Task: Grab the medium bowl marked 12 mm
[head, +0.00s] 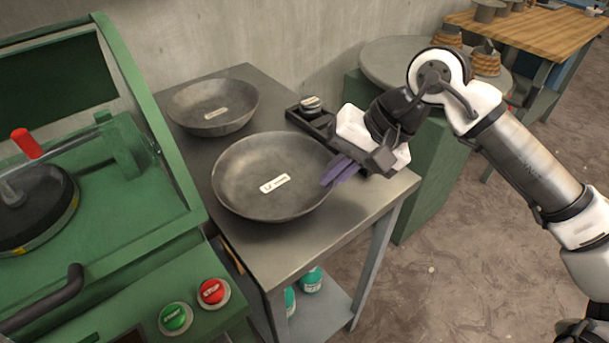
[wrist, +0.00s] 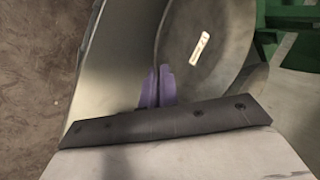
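The dark grey metal bowl (head: 236,157) with a white label sits upright at the front of the metal table. Its label seems to begin with 12, but the small print is blurred. It also shows in the wrist view (wrist: 190,75). My gripper (head: 338,172) is at this bowl's right rim, its purple fingers close together. In the wrist view my gripper (wrist: 158,90) has the rim running between its two fingers, so it is shut on the rim. A second labelled bowl (head: 190,103) sits behind, its label unreadable.
The metal table (head: 340,228) has bare room at its front right corner. A dark tray (head: 296,117) holding a small part lies behind my gripper. A green machine (head: 110,225) with red and green buttons stands close on the left.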

